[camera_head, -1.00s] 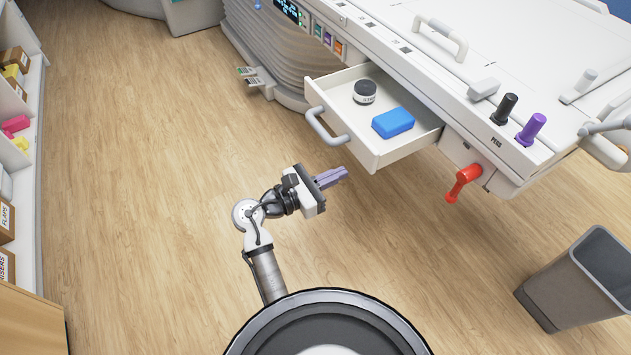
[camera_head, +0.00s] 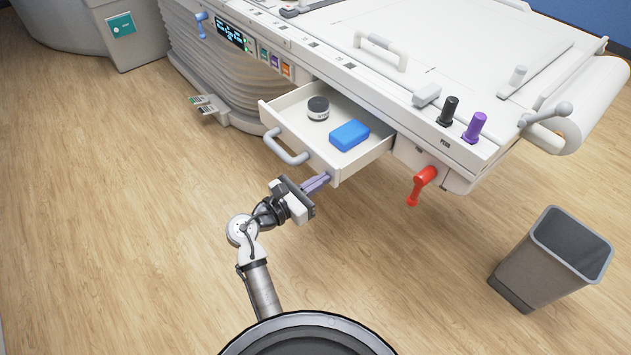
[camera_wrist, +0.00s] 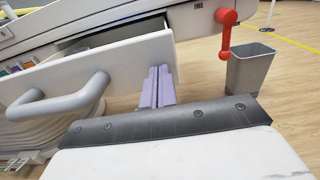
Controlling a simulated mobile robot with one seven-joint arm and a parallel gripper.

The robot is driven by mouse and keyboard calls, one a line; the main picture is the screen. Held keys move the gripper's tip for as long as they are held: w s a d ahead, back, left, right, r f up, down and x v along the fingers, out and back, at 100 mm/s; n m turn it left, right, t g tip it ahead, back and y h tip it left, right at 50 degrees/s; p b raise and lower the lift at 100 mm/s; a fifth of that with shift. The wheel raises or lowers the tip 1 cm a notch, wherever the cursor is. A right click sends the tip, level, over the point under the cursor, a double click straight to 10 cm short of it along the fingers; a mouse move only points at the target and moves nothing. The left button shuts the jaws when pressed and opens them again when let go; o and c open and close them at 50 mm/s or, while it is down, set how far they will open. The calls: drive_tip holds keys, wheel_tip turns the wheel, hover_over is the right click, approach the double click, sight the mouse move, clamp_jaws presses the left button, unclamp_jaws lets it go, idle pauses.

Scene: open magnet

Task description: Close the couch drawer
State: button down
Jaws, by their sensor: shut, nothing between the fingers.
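The couch drawer (camera_head: 310,161) is a white drawer pulled out from the side of the white couch (camera_head: 400,100). It has a grey bar handle (camera_head: 285,147) on its front and holds a dark round jar (camera_head: 318,108) and a blue block (camera_head: 349,135). My gripper (camera_head: 318,183) is shut and empty, its purple fingers at the right end of the drawer front, beside the handle. In the wrist view the fingers (camera_wrist: 158,85) overlap the right part of the drawer front (camera_wrist: 130,68). I cannot tell whether they touch it.
A red lever (camera_head: 421,185) hangs from the couch right of the drawer. A grey bin (camera_head: 550,262) stands on the floor at the right. Black (camera_head: 447,111) and purple (camera_head: 474,127) knobs stand on the couch edge. The wooden floor to the left is clear.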

drive_tip(key=p+x, duration=0.5)
drive_tip(key=x, duration=1.3)
drive_tip(key=shift+w+d, duration=0.15)
drive_tip(key=shift+d, duration=0.1)
drive_tip(key=shift+w+d, duration=0.3)
drive_tip(key=shift+d, duration=0.15)
drive_tip(key=shift+r, duration=0.15)
drive_tip(key=shift+w+d+r, duration=0.1)
drive_tip(key=shift+r, duration=0.05)
drive_tip(key=shift+p, duration=0.35)
